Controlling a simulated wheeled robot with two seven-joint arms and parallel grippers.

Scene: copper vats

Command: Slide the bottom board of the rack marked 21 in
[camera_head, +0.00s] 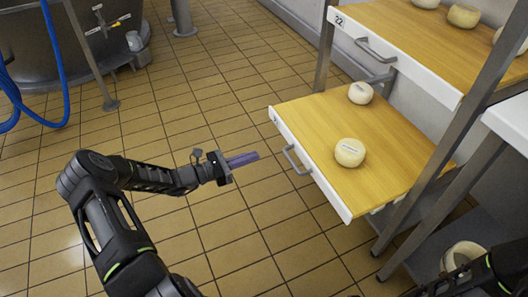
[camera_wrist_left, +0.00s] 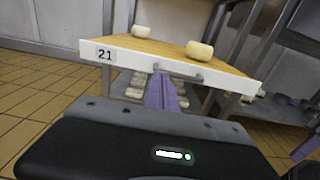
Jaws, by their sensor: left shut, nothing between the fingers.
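The bottom board (camera_head: 315,125), wooden with a white front, sticks well out of the rack towards the left, with two pale cheeses (camera_head: 350,152) on it. Its front carries the number 21 (camera_wrist_left: 104,54) in the left wrist view and a grey bar handle (camera_head: 296,160). My left gripper (camera_head: 243,160), with purple fingers, is shut and empty. It points at the handle from the left, a short gap away in the head view. In the left wrist view the fingers (camera_wrist_left: 161,92) overlap the handle's left end. Part of my right arm (camera_head: 485,278) shows bottom right; its jaws are not clear.
Above is a board marked 22 (camera_head: 340,21) with more cheeses, set in the rack's grey metal posts (camera_head: 440,165). A vat (camera_head: 60,45) and blue hose (camera_head: 62,80) stand upper left. The tiled floor (camera_head: 190,90) left of the board is clear.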

